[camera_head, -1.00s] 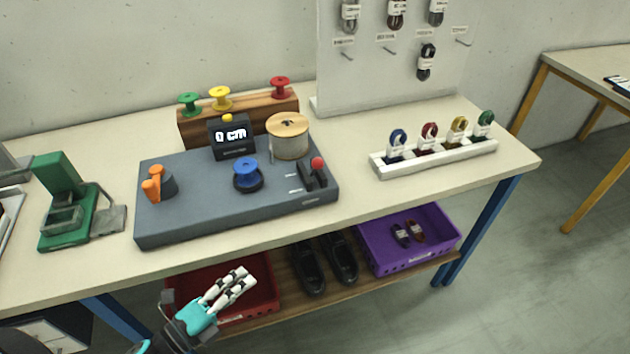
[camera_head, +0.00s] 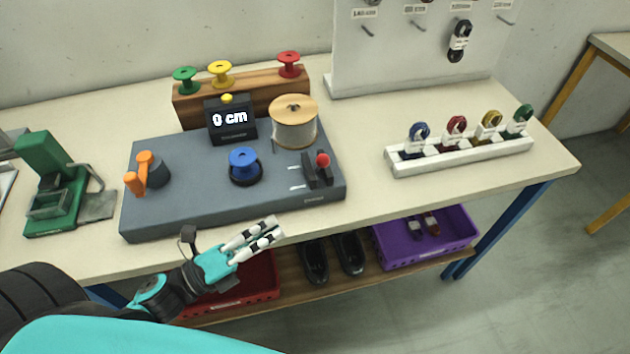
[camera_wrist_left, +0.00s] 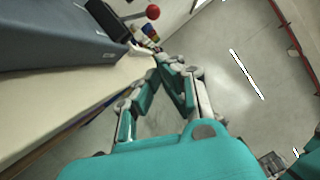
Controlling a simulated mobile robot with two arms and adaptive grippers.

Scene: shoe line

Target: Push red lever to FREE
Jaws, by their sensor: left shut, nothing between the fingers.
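The lever with a red ball knob (camera_head: 323,160) stands at the right end of the grey winding station (camera_head: 195,205), between dark side plates. White marks lie on the station's top beside it; their lettering is too small to read. The red knob also shows in the left wrist view (camera_wrist_left: 153,12), at the top. My left gripper (camera_head: 279,229) is shut and empty, in front of the station's front edge, below and left of the lever and apart from it. Its fingers show in the left wrist view (camera_wrist_left: 160,58). My right gripper is not in view.
On the station are an orange crank (camera_head: 145,172), a blue spool (camera_head: 244,163), a wooden spool (camera_head: 294,122) and a display (camera_head: 231,120) reading 0 cm. A white rack (camera_head: 460,157) of laces stands right. A green device (camera_head: 55,190) stands left. Below are red and purple (camera_head: 427,240) bins.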

